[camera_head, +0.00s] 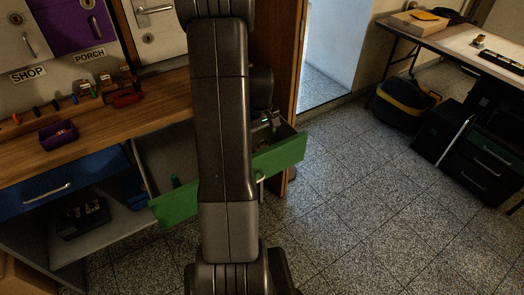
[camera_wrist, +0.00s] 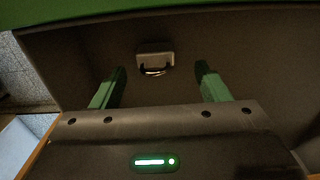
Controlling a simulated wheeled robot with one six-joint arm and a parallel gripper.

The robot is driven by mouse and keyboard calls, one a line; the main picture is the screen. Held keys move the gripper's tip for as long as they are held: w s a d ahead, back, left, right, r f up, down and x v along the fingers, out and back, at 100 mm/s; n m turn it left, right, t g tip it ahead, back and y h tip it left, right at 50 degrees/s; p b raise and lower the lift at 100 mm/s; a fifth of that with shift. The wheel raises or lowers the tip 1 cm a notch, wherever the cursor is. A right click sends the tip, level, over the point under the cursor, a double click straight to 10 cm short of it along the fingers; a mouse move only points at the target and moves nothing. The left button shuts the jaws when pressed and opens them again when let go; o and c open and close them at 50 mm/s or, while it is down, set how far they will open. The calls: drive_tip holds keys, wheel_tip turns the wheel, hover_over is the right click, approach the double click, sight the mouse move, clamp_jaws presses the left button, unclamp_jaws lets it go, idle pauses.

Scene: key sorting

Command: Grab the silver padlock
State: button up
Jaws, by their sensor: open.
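The silver padlock (camera_wrist: 155,56) lies in the drawer in the wrist view, its body away from me and its dark curved shackle towards me. My gripper (camera_wrist: 160,71) is open, with one green finger on each side of the line to the padlock. The padlock shows between the fingertips and a little beyond them; I see no contact. In the head view the green-fronted drawer (camera_head: 278,158) is pulled out, and my arm hides its middle and the padlock. Part of my gripper shows over the drawer's right end.
The wooden counter (camera_head: 150,100) holds a purple tray (camera_head: 58,134), a red tray (camera_head: 125,97) and several small coloured items. A closed blue drawer (camera_head: 60,185) is at left.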

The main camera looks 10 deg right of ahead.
sight(262, 147)
drive_tip(key=shift+d+f, duration=0.15)
drive_tip(key=shift+f, duration=1.2)
drive_tip(key=shift+d+f, duration=0.15)
drive_tip(key=shift+f, duration=1.2)
drive_tip(key=c, duration=1.2)
